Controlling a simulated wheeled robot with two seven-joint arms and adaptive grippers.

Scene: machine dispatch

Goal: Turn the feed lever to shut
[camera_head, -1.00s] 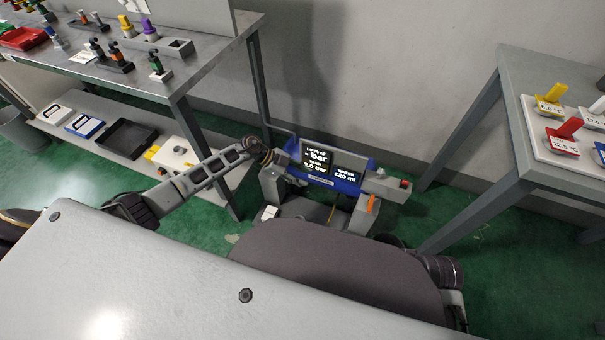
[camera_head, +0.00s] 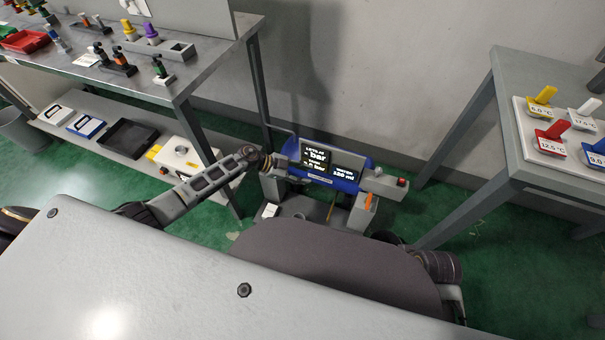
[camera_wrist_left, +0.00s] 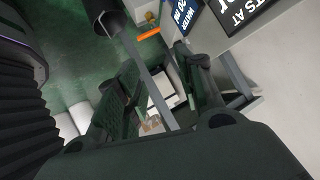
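The dispatch machine (camera_head: 345,187) has a blue body with two dark screens and stands low against the wall. An orange handle (camera_head: 368,202), which may be the feed lever, sits at its right front. An orange bar also shows near the top of the left wrist view (camera_wrist_left: 149,33). My left gripper (camera_head: 277,163) is at the machine's left side, apart from the orange handle. In the left wrist view its two fingers (camera_wrist_left: 160,95) are spread, with a grey bar and a white piece visible between them. No hold on anything is clear. My right gripper is not seen.
A grey box with a red button (camera_head: 403,182) juts from the machine's right. A workbench (camera_head: 190,75) with small parts stands left, with trays on its lower shelf. A table (camera_head: 510,120) with coloured temperature tags stands right.

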